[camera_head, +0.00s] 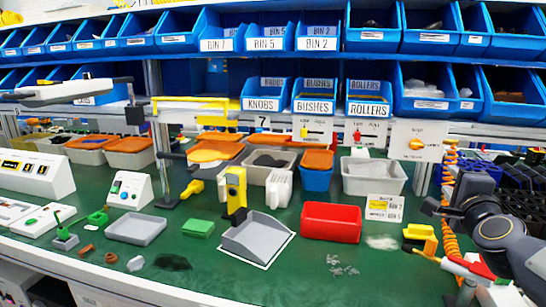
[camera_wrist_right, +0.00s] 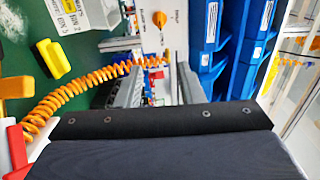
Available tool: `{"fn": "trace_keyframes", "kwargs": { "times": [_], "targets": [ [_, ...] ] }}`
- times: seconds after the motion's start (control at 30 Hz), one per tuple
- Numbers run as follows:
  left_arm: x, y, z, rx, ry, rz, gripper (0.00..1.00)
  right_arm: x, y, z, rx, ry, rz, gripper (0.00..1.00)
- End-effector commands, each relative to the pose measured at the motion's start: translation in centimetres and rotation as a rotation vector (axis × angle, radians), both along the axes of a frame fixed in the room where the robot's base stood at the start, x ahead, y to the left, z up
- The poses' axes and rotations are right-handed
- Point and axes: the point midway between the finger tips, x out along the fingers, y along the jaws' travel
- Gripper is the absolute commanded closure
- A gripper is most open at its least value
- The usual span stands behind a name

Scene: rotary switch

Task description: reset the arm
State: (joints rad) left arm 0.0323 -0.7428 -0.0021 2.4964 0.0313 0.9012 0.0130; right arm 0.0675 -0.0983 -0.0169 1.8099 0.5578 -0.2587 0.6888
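The rotary switch, an orange knob (camera_head: 416,143) on a white panel, is mounted at the back right below the blue bins. The knob also shows at the top of the right wrist view (camera_wrist_right: 160,19), in front of the fingers and apart from them. My right gripper (camera_head: 445,205) is at the right side of the bench, below and to the right of the panel. In the right wrist view its two grey fingers (camera_wrist_right: 160,75) stand apart with nothing held between them. My left gripper is not in view.
An orange coiled hose (camera_head: 451,200) hangs beside my right gripper and crosses the right wrist view (camera_wrist_right: 85,88). A yellow block (camera_head: 419,231), a red bin (camera_head: 332,222) and a grey tray (camera_head: 257,236) are on the green bench. Blue bins (camera_head: 430,88) line the shelves above.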

Motion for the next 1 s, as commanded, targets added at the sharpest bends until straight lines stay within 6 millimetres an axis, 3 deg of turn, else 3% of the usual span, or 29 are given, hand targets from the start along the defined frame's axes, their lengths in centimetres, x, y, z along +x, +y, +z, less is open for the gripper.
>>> {"fn": "trace_keyframes", "kwargs": {
  "times": [0.37, 0.57, 0.77, 1.0],
  "targets": [
    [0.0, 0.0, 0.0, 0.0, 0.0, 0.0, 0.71, -3.4, 4.1, -2.9, -0.17, 0.145, 0.178, 0.65],
    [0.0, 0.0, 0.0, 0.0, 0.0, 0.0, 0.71, -6.9, 7.4, -6.2, -0.32, 0.267, 0.334, 0.65],
    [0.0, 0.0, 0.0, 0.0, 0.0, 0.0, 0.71, -12.7, 11.3, -11.4, -0.524, 0.427, 0.552, 0.65],
    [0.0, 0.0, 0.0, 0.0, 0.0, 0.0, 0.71, -21.5, 14.9, -19.0, -0.782, 0.629, 0.849, 0.65]
  ]
}}
